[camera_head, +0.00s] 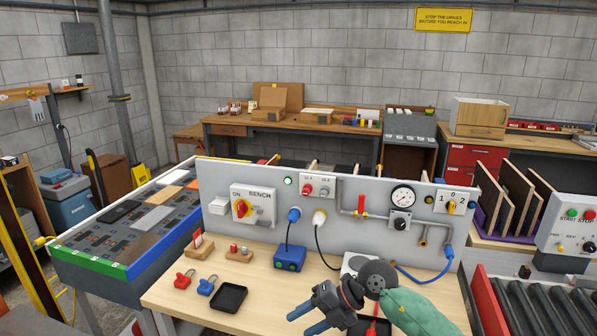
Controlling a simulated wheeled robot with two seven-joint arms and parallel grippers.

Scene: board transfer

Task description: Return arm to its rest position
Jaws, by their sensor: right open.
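My right gripper (300,324) is over the front of the light wooden bench (180,294). Its two blue fingers are apart and point to the left, with nothing between them. Its green-sleeved arm (415,310) comes in from the lower right. The gripper is right of a black tray (229,297) and in front of a blue socket box (289,257). It partly hides dark and red items behind it on the bench. My left gripper is not in view.
A grey panel (270,185) with switches and a gauge stands along the bench's back. Red and blue padlocks (206,285) lie at left. Upright boards (519,188) stand in a rack at right, behind a control box (568,232) and roller conveyor (545,305).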

